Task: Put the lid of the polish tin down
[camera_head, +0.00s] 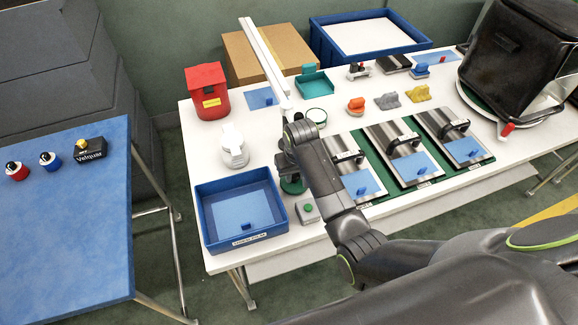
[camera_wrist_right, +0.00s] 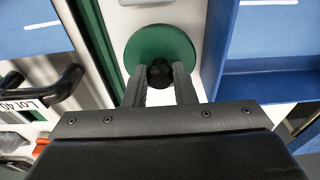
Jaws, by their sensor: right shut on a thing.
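The lid is a green disc (camera_wrist_right: 178,42) with a black knob (camera_wrist_right: 159,74). My right gripper (camera_wrist_right: 160,88) is shut on this knob, with a finger on each side. In the head view the green lid (camera_head: 293,187) shows partly below my right gripper (camera_head: 289,168), between the blue bin and the metal plates. The lid looks level and low over the white table; I cannot tell whether it touches. A small round green-rimmed container (camera_head: 317,115), possibly the polish tin, stands farther back. My left gripper is not in view.
A blue bin (camera_head: 205,228) is left of the lid, and a grey box with a green button (camera_head: 307,209) is in front. Metal plates with black handles (camera_head: 406,153) lie to the right.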

